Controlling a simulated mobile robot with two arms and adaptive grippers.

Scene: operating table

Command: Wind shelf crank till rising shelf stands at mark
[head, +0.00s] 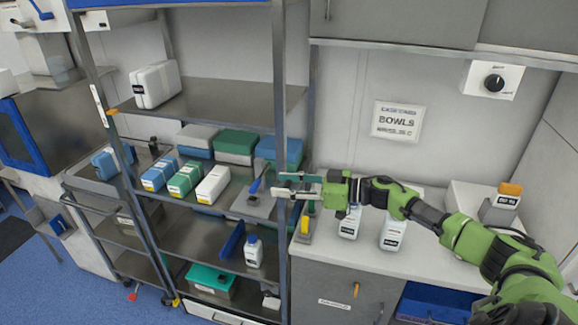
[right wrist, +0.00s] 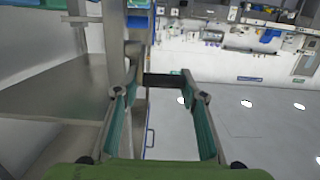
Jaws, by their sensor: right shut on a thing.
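The rising shelf (head: 225,100) is the upper metal shelf of the rack at the left in the head view, and a white container (head: 155,85) stands on it. An orange pointer (head: 112,111) sits at its left front corner. It is beside the lower end of a white strip (head: 99,105) on the left post; the mark on that strip is too small to read. My right gripper (head: 287,186) is at the right front post, shut on the crank, which its fingers mostly hide. In the right wrist view a dark bar (right wrist: 163,80) shows between the fingertips. My left gripper is out of view.
The middle shelf below holds blue, green and white packs (head: 186,180) and bins. A white bottle (head: 254,251) stands on a lower shelf. Right of the rack, a counter (head: 400,262) carries white bottles (head: 392,232) close under my right arm. The blue floor is at the left.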

